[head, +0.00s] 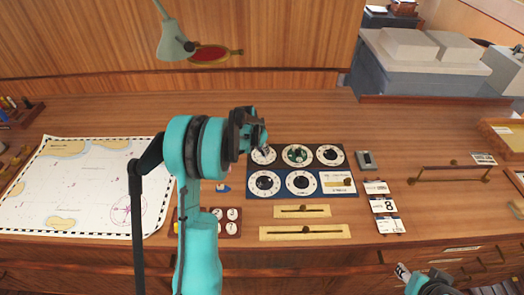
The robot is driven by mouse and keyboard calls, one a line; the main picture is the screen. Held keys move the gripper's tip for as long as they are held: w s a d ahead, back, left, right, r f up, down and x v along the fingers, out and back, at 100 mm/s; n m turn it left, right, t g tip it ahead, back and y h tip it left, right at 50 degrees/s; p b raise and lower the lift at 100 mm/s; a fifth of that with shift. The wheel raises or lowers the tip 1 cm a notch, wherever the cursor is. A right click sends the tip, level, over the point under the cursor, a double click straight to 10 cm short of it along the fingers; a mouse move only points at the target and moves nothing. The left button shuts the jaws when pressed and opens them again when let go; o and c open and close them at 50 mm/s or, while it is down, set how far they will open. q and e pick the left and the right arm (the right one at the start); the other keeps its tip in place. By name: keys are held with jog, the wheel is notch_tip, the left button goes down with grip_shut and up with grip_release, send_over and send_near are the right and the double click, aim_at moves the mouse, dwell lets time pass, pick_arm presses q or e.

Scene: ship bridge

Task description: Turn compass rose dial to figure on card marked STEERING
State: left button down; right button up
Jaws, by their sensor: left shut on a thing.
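A dark blue panel (250,190) on the desk carries several white-ringed dials. My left gripper (262,146) reaches over the upper left dial (264,156) and is shut on its knob, partly hiding the dial. The upper middle dial (298,155) has a green centre. I cannot tell from the markings which dial has the compass rose. Three white cards lie in a column right of the panel: top (376,187), middle (383,205) and bottom (389,225). The middle one shows an 8; their headings are too small to read. My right gripper (420,278) is at the bottom right edge, its jaws unclear.
A sea chart (75,185) lies at left. Two brass slider plates (302,211) (290,233) sit below the panel. A small grey device (366,160) and a raised rail (450,172) are at right. A lamp (175,45) hangs above. The desk behind the panel is clear.

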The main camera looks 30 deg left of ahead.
pick_arm(q)
jog(key=n, duration=0.1)
jog(key=n+y, duration=0.1)
jog(key=n+b, duration=0.1)
jog(key=shift+d+n+y, duration=0.25)
jog(key=shift+n+y, duration=0.05)
jog(key=shift+n, duration=0.1)
jog(key=n, duration=0.1)
jog(key=n+y, duration=0.1)
jog(key=n, duration=0.1)
jog(key=shift+w+d+n+g+b, duration=0.1)
jog(key=shift+w+n+g+b, duration=0.05)
jog(key=shift+n+g+b, duration=0.2)
jog(key=n+g+y, duration=0.1)
jog(key=n, duration=0.2)
jog(key=shift+w+d+b, duration=0.1)
jog(key=shift+d+b, duration=0.05)
jog(key=shift+b, duration=0.15)
jog(key=shift+w+n+g+y, duration=0.1)
jog(key=shift+n+g+y, duration=0.35)
jog(key=shift+n, duration=1.2)
jog(key=c, duration=1.4)
grip_release()
jog(key=shift+o, duration=0.2)
